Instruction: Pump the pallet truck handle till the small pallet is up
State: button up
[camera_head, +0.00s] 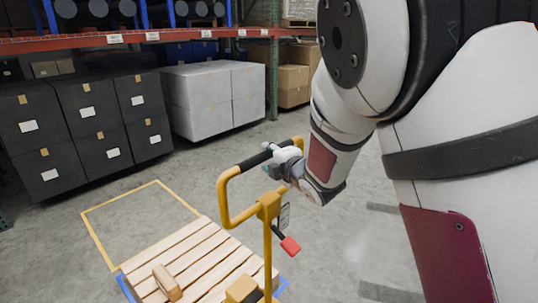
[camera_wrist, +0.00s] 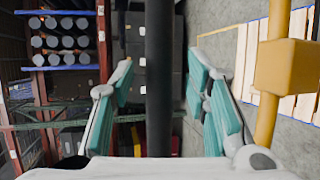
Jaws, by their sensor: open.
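The pallet truck's yellow loop handle (camera_head: 224,196) stands at the lower middle of the head view, with a black grip (camera_head: 256,161) along its top. My gripper (camera_head: 282,160) is at the right end of this grip. In the wrist view the black grip (camera_wrist: 159,60) runs between the teal-padded fingers of my gripper (camera_wrist: 160,85). The fingers stand apart, with gaps beside the grip. The small slatted wooden pallet (camera_head: 196,252) is beyond and below the handle. Its height above the floor cannot be told. A red-tipped lever (camera_head: 290,245) sticks out from the handle post.
A wooden block (camera_head: 167,283) lies on the pallet. A yellow floor outline (camera_head: 88,228) lies beside it. Bare floor lies between.

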jog(key=shift+x, duration=1.3)
jog(key=shift+c, duration=0.4)
grip_shut()
jog(key=shift+d, duration=0.1)
